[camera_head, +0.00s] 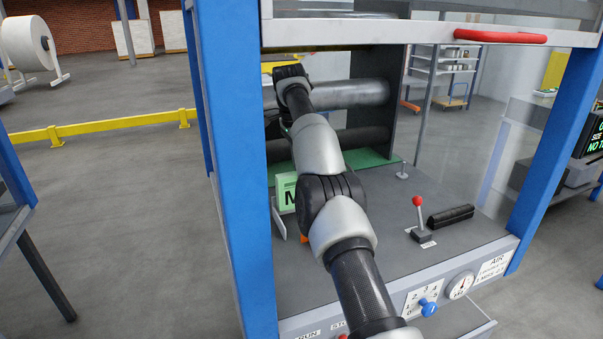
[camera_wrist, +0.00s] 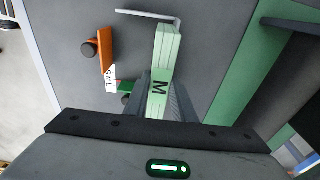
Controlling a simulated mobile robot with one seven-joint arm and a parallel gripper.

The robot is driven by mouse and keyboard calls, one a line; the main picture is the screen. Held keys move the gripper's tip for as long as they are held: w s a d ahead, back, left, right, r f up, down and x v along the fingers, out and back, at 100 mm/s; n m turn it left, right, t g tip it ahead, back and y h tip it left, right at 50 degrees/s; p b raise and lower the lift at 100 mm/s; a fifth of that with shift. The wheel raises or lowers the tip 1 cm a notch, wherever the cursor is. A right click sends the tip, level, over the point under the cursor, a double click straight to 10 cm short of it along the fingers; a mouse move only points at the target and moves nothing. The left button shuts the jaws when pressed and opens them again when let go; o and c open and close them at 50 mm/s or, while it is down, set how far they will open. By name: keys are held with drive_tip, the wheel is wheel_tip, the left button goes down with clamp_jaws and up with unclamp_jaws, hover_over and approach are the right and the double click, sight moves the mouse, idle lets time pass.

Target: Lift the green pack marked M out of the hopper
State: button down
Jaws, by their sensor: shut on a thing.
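The green pack marked M (camera_wrist: 167,55) stands on edge on the grey deck in the wrist view, with its M facing up toward my wrist. My gripper (camera_wrist: 166,98) is shut on it, with a grey finger on each side. In the head view the pack (camera_head: 286,192) shows only in part, because my arm covers its right side. A thin bent metal guide (camera_wrist: 148,15) stands close to the pack's far end. I cannot tell whether the pack's bottom touches the deck.
An orange block with a black knob (camera_wrist: 107,50) and a size label (camera_wrist: 111,80) lie left of the pack. A green strip (camera_wrist: 245,70) runs to the right. A red-knobbed lever (camera_head: 418,215) and blue posts (camera_head: 235,150) frame the deck.

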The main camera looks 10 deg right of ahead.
drive_tip(key=shift+r+p, duration=2.1)
drive_tip(key=shift+r, duration=0.35)
drive_tip(key=shift+s+d, duration=0.1)
